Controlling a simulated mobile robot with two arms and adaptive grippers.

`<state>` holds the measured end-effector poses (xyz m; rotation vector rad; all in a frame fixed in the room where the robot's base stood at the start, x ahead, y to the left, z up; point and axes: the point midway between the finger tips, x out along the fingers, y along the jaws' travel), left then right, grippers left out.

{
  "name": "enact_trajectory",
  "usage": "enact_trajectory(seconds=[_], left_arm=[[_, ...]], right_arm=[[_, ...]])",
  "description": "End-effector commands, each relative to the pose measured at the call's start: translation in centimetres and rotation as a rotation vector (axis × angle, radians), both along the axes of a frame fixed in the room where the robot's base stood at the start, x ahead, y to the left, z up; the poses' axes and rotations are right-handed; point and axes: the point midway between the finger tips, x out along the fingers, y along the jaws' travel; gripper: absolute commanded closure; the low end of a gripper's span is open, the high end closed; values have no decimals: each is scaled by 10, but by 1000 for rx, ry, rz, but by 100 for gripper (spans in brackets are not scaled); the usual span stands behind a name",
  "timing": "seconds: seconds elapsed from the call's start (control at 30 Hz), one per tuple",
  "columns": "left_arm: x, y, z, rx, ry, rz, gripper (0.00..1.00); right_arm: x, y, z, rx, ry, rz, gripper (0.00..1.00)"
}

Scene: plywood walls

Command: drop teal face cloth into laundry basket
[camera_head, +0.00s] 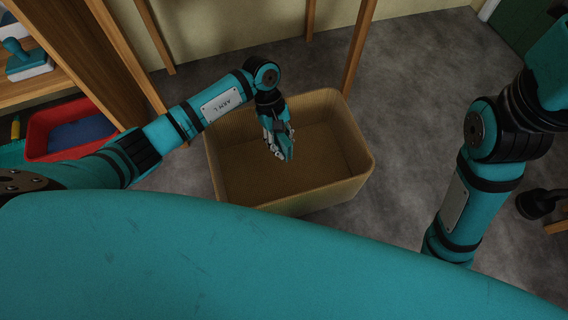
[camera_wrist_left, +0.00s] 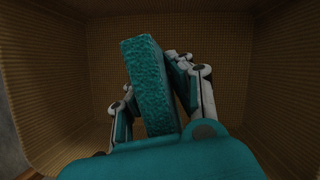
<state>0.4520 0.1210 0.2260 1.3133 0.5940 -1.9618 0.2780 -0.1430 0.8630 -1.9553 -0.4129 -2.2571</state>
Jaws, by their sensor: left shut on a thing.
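The laundry basket (camera_head: 225,178) is a tan woven box with rounded corners, standing on the floor in the middle of the head view. Its inside walls (camera_wrist_left: 55,70) fill the left wrist view. My left gripper (camera_head: 279,148) hangs over the basket opening, pointing down. It is shut on the teal face cloth (camera_wrist_left: 152,85), which shows as a folded, textured block between the fingers in the left wrist view. In the head view the cloth is hard to tell apart from the teal fingers. My right arm shows at the right, but its gripper is out of view.
A red bin (camera_head: 38,135) with a blue thing inside stands at the left, by a wooden shelf (camera_head: 45,88) holding a teal-handled stamp-like object (camera_head: 28,62). Wooden posts (camera_head: 358,50) rise behind the basket. Grey floor (camera_head: 420,75) is clear behind and right of it.

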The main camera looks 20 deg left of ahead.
Motion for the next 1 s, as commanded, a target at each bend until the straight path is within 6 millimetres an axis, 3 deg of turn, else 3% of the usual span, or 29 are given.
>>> enact_trajectory(seconds=[0.37,0.4,0.6,0.87,1.0], left_arm=[[0,0,-6,1,0,1,100],[0,0,-6,1,0,1,80],[0,0,-6,1,-1,0,54],[0,1,-6,1,-1,0,54],[4,4,4,0,-3,0,54]], right_arm=[[-3,0,2,-1,-14,-1,63],[-3,0,2,-1,-14,-1,63],[-3,0,2,-2,-15,-1,63],[-2,0,2,-1,-12,-1,63],[-2,0,2,-1,-12,-1,63]])
